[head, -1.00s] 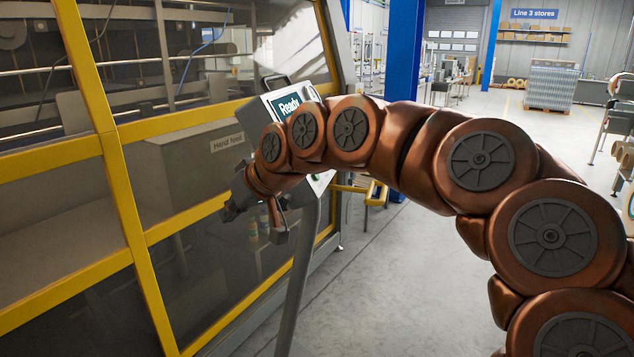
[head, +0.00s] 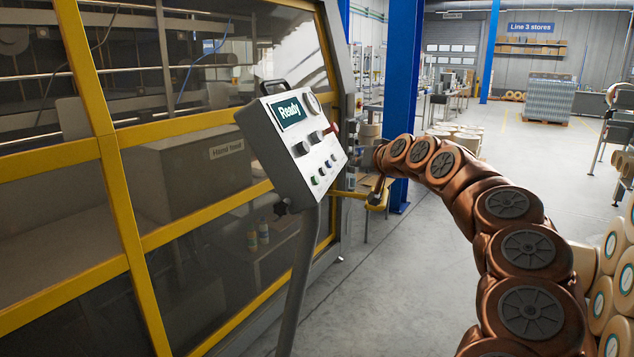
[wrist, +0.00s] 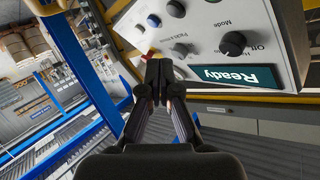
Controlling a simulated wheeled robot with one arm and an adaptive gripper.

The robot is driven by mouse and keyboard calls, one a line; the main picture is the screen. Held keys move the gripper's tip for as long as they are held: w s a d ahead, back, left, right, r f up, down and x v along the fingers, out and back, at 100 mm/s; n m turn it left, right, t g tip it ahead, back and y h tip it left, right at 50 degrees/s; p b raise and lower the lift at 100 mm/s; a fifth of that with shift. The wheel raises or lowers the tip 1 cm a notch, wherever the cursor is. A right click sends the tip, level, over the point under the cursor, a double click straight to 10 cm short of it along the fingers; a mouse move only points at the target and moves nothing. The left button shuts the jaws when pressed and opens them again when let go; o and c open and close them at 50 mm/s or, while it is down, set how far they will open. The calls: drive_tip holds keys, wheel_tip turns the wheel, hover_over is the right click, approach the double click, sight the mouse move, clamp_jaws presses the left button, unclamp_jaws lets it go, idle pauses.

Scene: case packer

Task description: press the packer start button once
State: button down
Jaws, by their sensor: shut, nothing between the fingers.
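The packer's grey control panel (head: 270,150) stands tilted on a post, and its screen (head: 290,112) reads "Ready".
A red knob (head: 334,128) projects at the panel's right edge. A yellow-framed guard (head: 115,190) stands behind and left of the panel. A blue column (head: 404,80) rises beyond my arm. Floor (head: 390,280) is clear between the panel post and my arm.

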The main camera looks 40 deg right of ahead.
sight(316, 180)
drive_tip(key=shift+a, duration=0.1)
drive_tip(key=w+a+f, duration=0.4)
drive_tip(key=w, duration=0.2)
drive_tip(key=shift+w+f+b, duration=0.15)
drive_tip(key=shift+w+b, duration=0.05)
drive_tip(key=shift+b, duration=0.15)
idle(0.4)
drive_tip(key=shift+f, duration=0.15)
idle(1.2)
drive_tip(key=shift+w+a+f+b, duration=0.1)
drive_tip(key=shift+w+a+b, duration=0.15)
drive_tip(key=shift+b, duration=0.2)
drive_tip(key=shift+w+a+f+b, duration=0.15)
drive_tip(key=shift+w+f+b, duration=0.05)
drive_tip(key=shift+w+b, duration=0.15)
idle(0.9)
drive_tip(key=shift+s+d+r, duration=0.35)
drive_tip(key=shift+s+r, duration=0.05)
drive_tip(key=shift+s, duration=0.2)
